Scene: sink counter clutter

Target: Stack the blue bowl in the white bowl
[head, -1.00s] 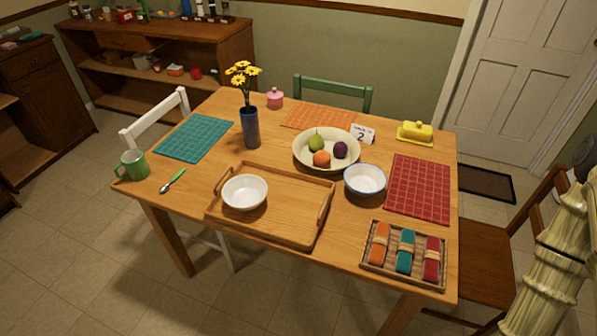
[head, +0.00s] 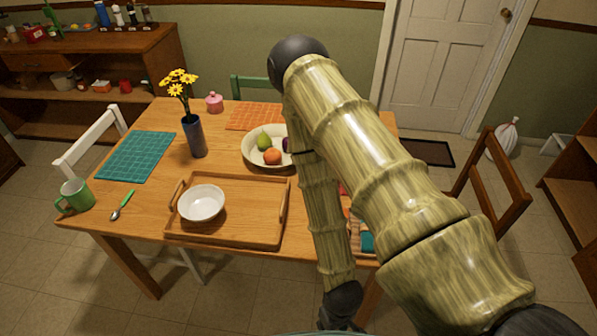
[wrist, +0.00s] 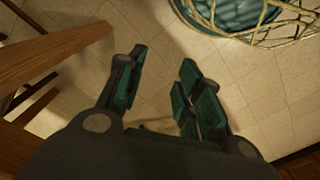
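The white bowl (head: 201,203) sits upright and empty on the left part of the wooden tray (head: 262,232). The blue bowl is hidden behind my arm in the head view now; the earlier head view shows a pale bowl with a blue rim right of the tray. My gripper (wrist: 163,68) is open in the wrist view, with nothing between its fingers and tiled floor beyond them. No bowl shows in the wrist view.
A fruit bowl (head: 250,153), a blue vase (head: 194,136) of yellow flowers, a green mug (head: 75,195) and a spoon (head: 122,205) stand or lie on the table. My arm covers the table's right side.

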